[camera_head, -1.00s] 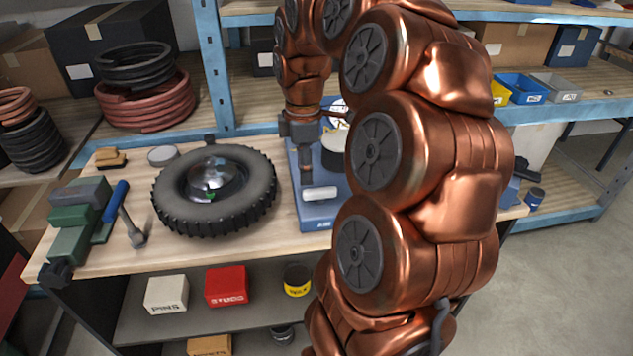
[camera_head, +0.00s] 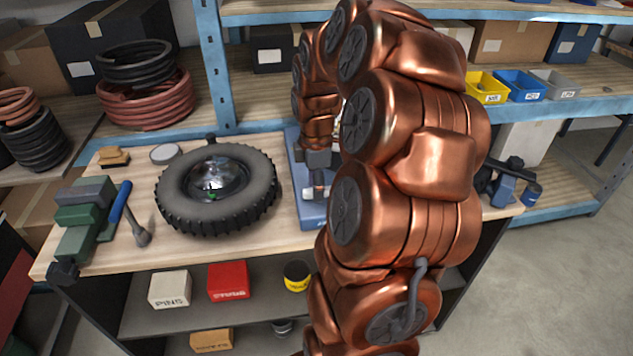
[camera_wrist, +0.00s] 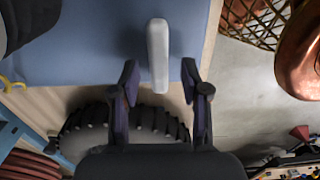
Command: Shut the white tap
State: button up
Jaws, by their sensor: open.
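The white tap handle (camera_wrist: 157,48) is a long pale bar over a blue base plate (camera_wrist: 80,45) in the wrist view. My gripper (camera_wrist: 160,84) is open, with one dark finger on each side of the handle's near end. Gaps show on both sides, so neither finger appears to touch it. In the head view my gripper (camera_head: 318,178) is above the blue base plate (camera_head: 310,212); my arm and gripper hide most of the tap there.
A large tyre (camera_head: 217,188) lies left of the base plate on the wooden bench. A hammer (camera_head: 138,225) and a green vise (camera_head: 82,228) are further left. Blue clamp-like parts (camera_head: 505,185) stand at the bench's right end. My arm covers the middle.

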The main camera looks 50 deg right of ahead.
jog(key=shift+f, duration=0.2)
grip_shut()
dwell(0.4)
